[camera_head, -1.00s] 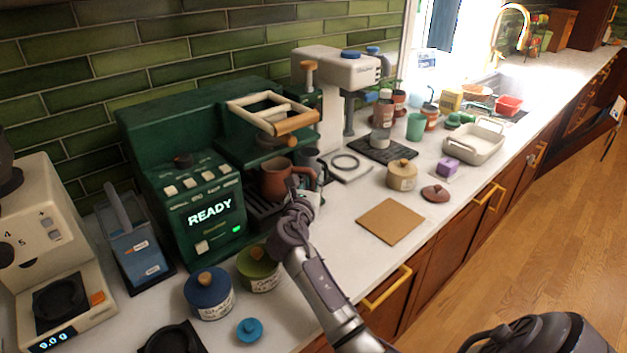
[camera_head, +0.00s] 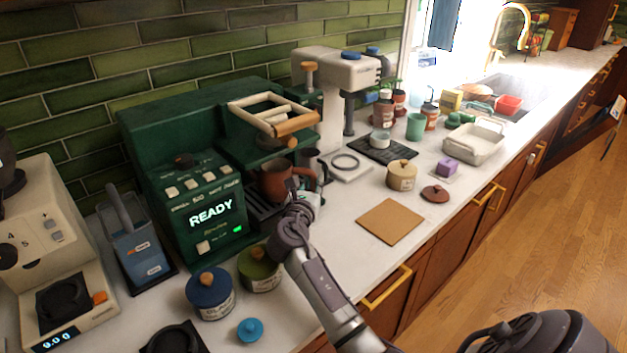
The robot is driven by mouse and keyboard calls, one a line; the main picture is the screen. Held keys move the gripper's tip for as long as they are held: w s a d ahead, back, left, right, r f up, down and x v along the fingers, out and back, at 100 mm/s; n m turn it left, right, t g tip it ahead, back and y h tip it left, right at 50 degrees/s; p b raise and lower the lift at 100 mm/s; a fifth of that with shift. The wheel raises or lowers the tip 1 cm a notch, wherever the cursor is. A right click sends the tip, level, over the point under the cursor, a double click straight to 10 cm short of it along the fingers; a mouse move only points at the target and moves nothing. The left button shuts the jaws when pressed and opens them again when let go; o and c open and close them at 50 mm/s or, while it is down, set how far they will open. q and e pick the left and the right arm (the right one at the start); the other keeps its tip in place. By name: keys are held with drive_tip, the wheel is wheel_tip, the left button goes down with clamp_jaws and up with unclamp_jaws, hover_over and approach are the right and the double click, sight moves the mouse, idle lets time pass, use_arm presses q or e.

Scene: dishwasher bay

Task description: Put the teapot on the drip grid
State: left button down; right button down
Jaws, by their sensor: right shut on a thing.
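The teapot (camera_head: 273,181) is reddish-brown with a handle on its right. It is at the front of the green machine (camera_head: 190,185), over the dark drip grid (camera_head: 262,212). My right gripper (camera_head: 299,187) is at the teapot's handle and is shut on it. The gripper and my arm hide part of the grid. I cannot tell whether the teapot's base touches the grid. My left gripper is not in view.
A dark metal pitcher (camera_head: 309,161) stands just behind the teapot. Blue (camera_head: 210,296) and olive (camera_head: 260,270) lidded jars stand at the front left. A cork mat (camera_head: 390,221) lies bare on the right. A beige jar (camera_head: 402,175) stands beyond it.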

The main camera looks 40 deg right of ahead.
drive_tip(key=shift+f, duration=0.25)
idle(0.9)
drive_tip(key=c, duration=1)
unclamp_jaws()
drive_tip(key=shift+f, duration=0.15)
drive_tip(key=v, duration=1.2)
drive_tip(key=shift+s, duration=0.1)
